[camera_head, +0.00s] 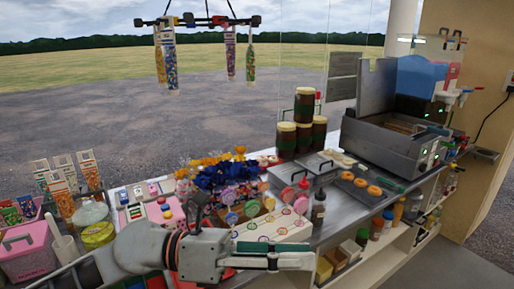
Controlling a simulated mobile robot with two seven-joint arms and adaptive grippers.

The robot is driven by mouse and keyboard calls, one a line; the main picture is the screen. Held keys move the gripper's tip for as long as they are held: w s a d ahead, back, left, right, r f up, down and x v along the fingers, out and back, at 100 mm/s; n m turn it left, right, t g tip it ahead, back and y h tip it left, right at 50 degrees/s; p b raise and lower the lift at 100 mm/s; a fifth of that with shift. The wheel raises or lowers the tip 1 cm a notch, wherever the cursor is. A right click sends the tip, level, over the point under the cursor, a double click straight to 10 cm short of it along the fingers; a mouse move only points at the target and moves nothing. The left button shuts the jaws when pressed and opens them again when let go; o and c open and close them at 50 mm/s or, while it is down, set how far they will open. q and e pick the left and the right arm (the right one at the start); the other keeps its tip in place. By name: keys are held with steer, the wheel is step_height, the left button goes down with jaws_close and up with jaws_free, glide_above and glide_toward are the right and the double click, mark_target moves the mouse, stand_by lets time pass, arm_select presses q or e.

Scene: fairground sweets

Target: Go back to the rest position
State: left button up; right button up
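My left arm comes in from the lower left, and my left gripper (296,261) points right, low over the front edge of the counter (335,228). Part of the counter front and a red item below the wrist are hidden behind the gripper. My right gripper is not in view.
A lollipop stand (290,227) stands just behind my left gripper. A pink box (27,252) and a glass jar (91,213) are at the left. Dark jars (303,105), donuts (374,190) and a metal fryer (385,141) are further right. A rack with bags (198,21) hangs above.

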arm_select(q)
steer(key=w+a+r+n+t+h, duration=0.2)
steer(key=w+r+n+t+h, duration=0.15)
steer(key=r+n+t, duration=0.25)
steer(key=w+a+n+t+y, duration=0.65)
steer(key=a+n+t, duration=0.25)
steer(key=n+t, duration=0.5)
steer(key=w+a+f+n+y, duration=0.2)
steer(key=a+f+n+y, duration=0.5)
steer(key=a+f+n, duration=0.1)
steer(key=w+a+f+n+y, duration=0.2)
steer(key=a+f+n+y, duration=0.5)
steer(key=a+f+y, duration=0.15)
steer(key=s+a+f+n+g+y, duration=0.25)
steer(key=s+a+f+g, duration=0.4)
steer(key=s+f, duration=0.4)
steer(key=s+a+f+n+g+y, duration=0.2)
steer(key=s+a+f+n+g, duration=0.2)
steer(key=s+a+f+g, duration=0.5)
steer(key=d+f+n+t+h, duration=0.3)
steer(key=d+f+t+h, duration=0.3)
steer(key=d+f, duration=0.9)
step_height(320, 180, down, 4)
steer(key=shift+f+t+h, duration=0.1)
steer(key=shift+t+h, duration=0.3)
steer(key=shift+t, duration=0.05)
steer(key=shift+w, duration=0.1)
